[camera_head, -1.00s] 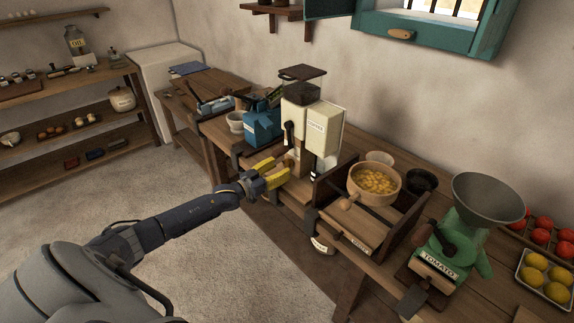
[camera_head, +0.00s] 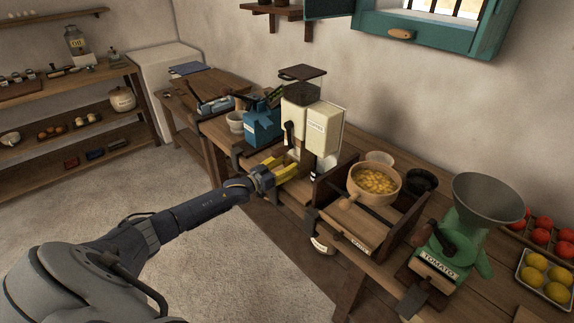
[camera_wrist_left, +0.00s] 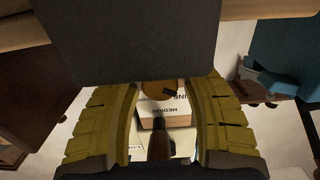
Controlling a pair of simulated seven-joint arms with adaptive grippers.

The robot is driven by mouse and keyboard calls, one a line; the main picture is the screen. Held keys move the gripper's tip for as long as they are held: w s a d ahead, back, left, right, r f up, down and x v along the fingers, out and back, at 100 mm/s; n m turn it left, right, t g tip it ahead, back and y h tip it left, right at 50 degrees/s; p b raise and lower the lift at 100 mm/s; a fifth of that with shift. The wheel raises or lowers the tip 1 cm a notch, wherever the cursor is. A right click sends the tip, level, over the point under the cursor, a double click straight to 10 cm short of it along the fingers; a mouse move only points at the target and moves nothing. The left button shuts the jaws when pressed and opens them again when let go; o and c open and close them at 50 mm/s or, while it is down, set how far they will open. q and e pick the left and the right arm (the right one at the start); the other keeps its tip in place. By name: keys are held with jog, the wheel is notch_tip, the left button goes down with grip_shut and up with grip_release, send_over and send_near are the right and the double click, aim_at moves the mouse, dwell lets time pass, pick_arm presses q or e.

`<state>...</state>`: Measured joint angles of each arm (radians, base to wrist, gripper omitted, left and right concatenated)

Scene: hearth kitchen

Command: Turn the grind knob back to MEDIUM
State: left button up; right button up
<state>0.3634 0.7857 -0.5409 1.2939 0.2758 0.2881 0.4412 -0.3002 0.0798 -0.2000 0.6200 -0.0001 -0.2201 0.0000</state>
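The cream coffee grinder (camera_head: 296,118) stands upright on the bench in the head view, with a dark crank at its front. In the left wrist view, a white label (camera_wrist_left: 155,108) reads MEDIUM and part of FINE. A round brownish knob (camera_wrist_left: 155,89) with a dark mark shows above the lettering, partly hidden by the dark block at the top. Its exact setting cannot be read. My left gripper (camera_head: 284,169) has yellow fingers, low in front of the grinder. In the wrist view the left gripper (camera_wrist_left: 163,120) is open, fingers either side of the label, apart from it. My right gripper is not in view.
A dark-handled rod (camera_wrist_left: 160,146) lies between the fingers in the wrist view. A blue machine (camera_head: 262,127) stands left of the grinder. To the right are a wooden bowl of yellow pieces (camera_head: 375,183) and the green tomato mill (camera_head: 455,235). The floor in front is clear.

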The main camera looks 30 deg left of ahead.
pick_arm(q)
grip_shut()
jog(key=shift+m, duration=0.4)
jog(key=m, duration=0.5)
jog(key=shift+m, duration=0.3)
jog(key=m, duration=0.5)
jog(key=shift+m, duration=0.3)
jog(key=shift+o, duration=1.2)
grip_release()
